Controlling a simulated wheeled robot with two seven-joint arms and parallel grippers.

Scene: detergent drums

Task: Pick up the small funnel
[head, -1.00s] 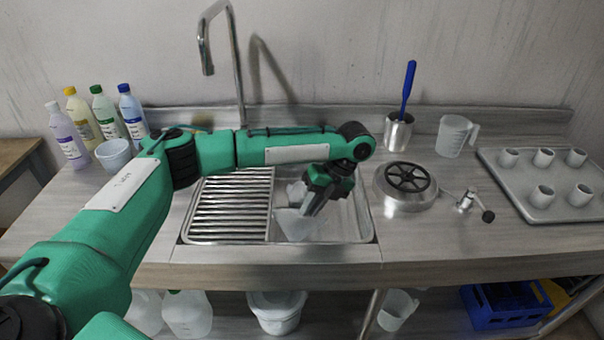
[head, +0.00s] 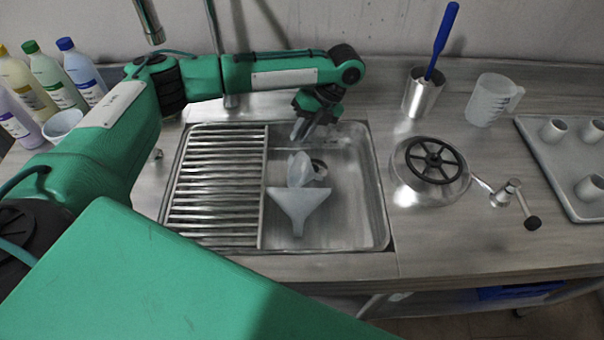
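A small whitish funnel (head: 298,168) lies in the sink basin (head: 355,215). A larger pale funnel (head: 299,208), spout toward me, lies just in front of it. A small round piece with a dark rim (head: 320,168) is beside the small funnel on its right. My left gripper (head: 302,134) is above the back of the basin, behind the small funnel, pointing down. Its two fingers look apart with nothing between them. My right gripper is not in view.
A slatted drainer (head: 215,185) fills the sink's left side. To the right stand a metal pot with a black wheel (head: 432,165), a tap-like fitting (head: 508,195), a steel cup (head: 422,95) with a blue-handled tool, and a measuring jug (head: 490,100). Bottles (head: 80,70) stand at the left.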

